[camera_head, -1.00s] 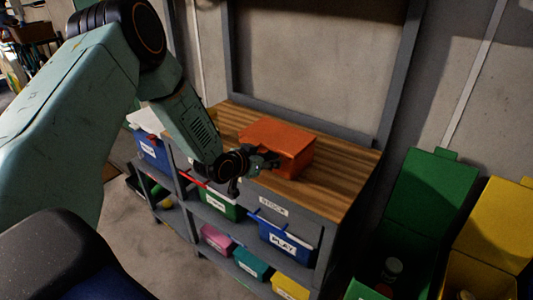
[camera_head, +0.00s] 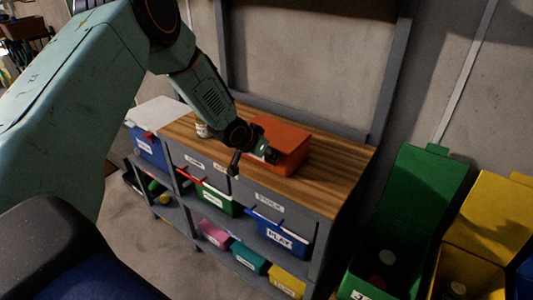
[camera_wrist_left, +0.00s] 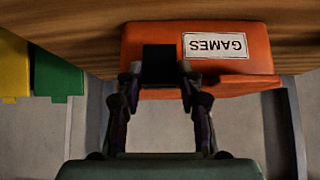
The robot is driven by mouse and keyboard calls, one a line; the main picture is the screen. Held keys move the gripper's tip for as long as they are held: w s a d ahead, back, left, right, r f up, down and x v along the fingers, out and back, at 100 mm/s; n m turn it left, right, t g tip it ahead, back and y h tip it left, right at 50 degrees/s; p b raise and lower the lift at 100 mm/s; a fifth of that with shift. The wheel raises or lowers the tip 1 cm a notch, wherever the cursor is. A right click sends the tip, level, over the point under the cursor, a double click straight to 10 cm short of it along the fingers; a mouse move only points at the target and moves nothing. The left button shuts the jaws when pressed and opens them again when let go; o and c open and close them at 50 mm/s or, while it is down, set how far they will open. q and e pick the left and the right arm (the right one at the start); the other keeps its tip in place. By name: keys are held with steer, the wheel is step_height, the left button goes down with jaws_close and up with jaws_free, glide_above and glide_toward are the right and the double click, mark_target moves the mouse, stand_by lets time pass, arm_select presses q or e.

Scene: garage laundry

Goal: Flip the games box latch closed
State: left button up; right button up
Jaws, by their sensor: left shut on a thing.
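The orange games box (camera_head: 285,143) sits on the wooden top of the workbench. In the left wrist view the box (camera_wrist_left: 255,68) shows its white GAMES label (camera_wrist_left: 215,45) upside down. A dark block that looks like the games box latch (camera_wrist_left: 160,62) is at the box's front edge, between my left fingertips. My left gripper (camera_head: 265,153) is at the front of the box, and in the wrist view the gripper (camera_wrist_left: 159,78) is shut on the latch, with a finger on each side. In the head view the arm hides the latch. My right gripper is not in view.
The workbench top (camera_head: 330,185) is clear right of the box. A small jar (camera_head: 201,129) stands left of it. Labelled bins, including the blue PLAY bin (camera_head: 280,236), fill the shelves below. Open green (camera_head: 420,195) and yellow (camera_head: 495,230) bins stand at the right.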

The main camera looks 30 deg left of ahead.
arm_select(q)
steer(key=shift+s+f, duration=0.3)
steer(key=shift+f, duration=0.1)
steer(key=o, duration=1.2)
steer(key=shift+w+a+r, duration=0.1)
steer(key=shift+w+r, duration=0.05)
steer(key=shift+w, duration=0.05)
steer(key=shift+r, duration=0.2)
steer(key=shift+v, duration=3.6)
steer(key=shift+s, duration=0.1)
